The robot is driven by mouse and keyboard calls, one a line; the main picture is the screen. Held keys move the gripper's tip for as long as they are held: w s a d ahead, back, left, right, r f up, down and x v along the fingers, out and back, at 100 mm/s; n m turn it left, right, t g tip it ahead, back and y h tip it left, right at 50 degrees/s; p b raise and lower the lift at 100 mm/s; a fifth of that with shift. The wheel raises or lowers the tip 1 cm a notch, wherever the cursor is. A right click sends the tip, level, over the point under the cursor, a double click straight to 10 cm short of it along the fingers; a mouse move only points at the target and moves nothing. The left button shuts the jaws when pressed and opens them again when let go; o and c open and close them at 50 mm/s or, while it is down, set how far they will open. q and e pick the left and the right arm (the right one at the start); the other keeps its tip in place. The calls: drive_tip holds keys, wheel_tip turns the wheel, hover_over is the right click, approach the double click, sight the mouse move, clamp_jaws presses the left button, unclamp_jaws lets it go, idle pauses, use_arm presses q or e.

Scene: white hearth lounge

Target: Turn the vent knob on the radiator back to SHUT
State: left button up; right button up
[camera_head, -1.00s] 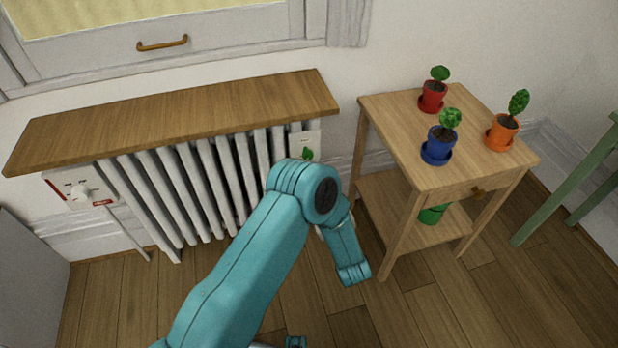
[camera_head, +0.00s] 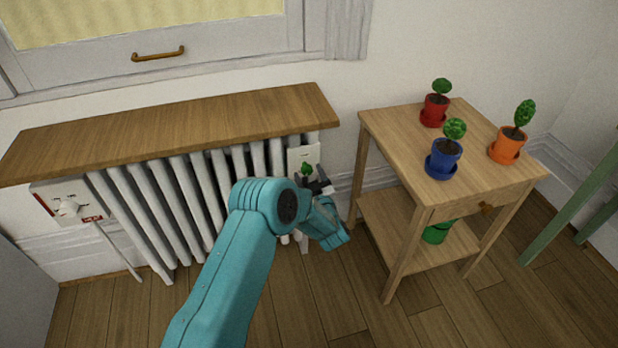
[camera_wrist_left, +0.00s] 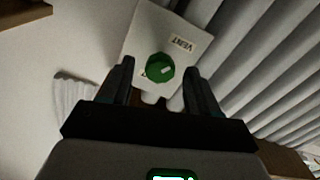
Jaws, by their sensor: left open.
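The green vent knob (camera_head: 307,169) sits on a pale plate (camera_head: 303,155) at the right end of the radiator (camera_head: 185,195). In the left wrist view the round knob (camera_wrist_left: 160,68) has a light pointer mark, and the plate (camera_wrist_left: 158,30) carries a label reading VENT. Part of another label by the knob is hidden. My left gripper (camera_head: 318,186) is open just in front of the knob. In the wrist view its two fingers (camera_wrist_left: 160,85) stand on either side of the knob with gaps, not touching it. My right gripper is not in view.
A wooden shelf (camera_head: 170,130) covers the radiator. A side table (camera_head: 405,150) with potted plants stands close right of my gripper. The floor in front is clear.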

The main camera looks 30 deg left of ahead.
use_arm(q)
drive_tip(key=shift+w+a, duration=0.25)
drive_tip(key=shift+a, duration=0.1)
drive_tip(key=c, duration=1)
drive_tip(key=shift+c, duration=0.2)
